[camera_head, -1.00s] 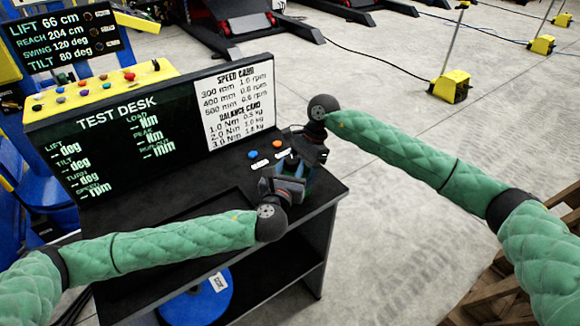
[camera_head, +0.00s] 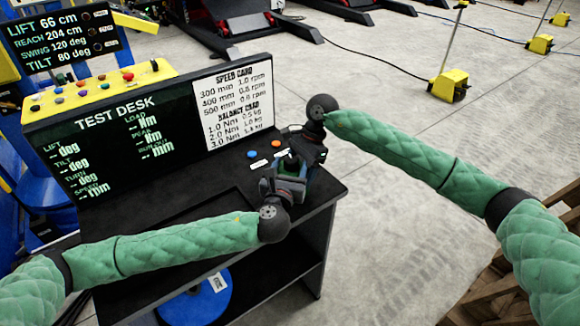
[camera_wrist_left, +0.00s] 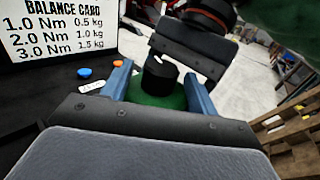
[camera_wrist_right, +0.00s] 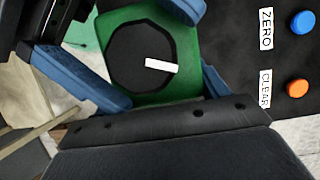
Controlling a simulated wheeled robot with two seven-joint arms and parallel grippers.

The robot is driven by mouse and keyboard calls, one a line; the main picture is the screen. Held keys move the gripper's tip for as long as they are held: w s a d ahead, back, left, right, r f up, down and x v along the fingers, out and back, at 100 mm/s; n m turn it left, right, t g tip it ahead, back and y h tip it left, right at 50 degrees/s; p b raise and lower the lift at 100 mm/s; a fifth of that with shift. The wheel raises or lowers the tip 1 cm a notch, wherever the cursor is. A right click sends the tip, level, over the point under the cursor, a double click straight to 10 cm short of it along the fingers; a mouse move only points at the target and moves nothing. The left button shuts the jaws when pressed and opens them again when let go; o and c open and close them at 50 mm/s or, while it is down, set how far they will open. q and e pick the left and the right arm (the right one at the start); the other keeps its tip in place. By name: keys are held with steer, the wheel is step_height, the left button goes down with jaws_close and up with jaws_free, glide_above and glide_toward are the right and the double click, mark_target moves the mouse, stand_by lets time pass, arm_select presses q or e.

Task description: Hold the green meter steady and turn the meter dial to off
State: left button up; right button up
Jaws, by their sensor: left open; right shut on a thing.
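The green meter (camera_wrist_right: 165,92) is at the right end of the desk, with a round black dial (camera_wrist_right: 140,58) bearing a white mark, seen from above in the right wrist view. My right gripper (camera_wrist_right: 150,84) is shut on the meter, its blue fingers on either side of the green body. My left gripper (camera_wrist_left: 158,84) is open; in the left wrist view its blue fingers stand either side of the green body and black dial (camera_wrist_left: 159,73). I cannot tell whether they touch. In the head view the grippers mostly hide the meter.
The black test desk (camera_head: 205,212) has a screen (camera_head: 130,150) and white card behind. Blue (camera_wrist_right: 302,22) and orange (camera_wrist_right: 300,88) buttons, labelled ZERO and CLEAR, sit close to the meter. A wooden pallet (camera_head: 490,280) lies at right. Open floor lies right of the desk.

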arm_select(q)
steer(key=v, duration=1.2)
steer(key=w+a+r+m+t, duration=0.1)
steer(key=w+a, duration=0.3)
steer(key=a, duration=0.3)
steer(key=w+a+r+m, duration=0.2)
steer(key=w+a, duration=0.2)
steer(key=a, duration=0.2)
steer(key=s+d+f+m+g+h, duration=0.35)
steer(key=d+g+h, duration=0.3)
steer(key=h, duration=0.35)
steer(key=shift+m+g, duration=0.25)
steer(key=shift+m, duration=0.2)
steer(key=x, duration=1.1)
steer(key=shift+w+a+r, duration=0.15)
steer(key=shift+w, duration=0.3)
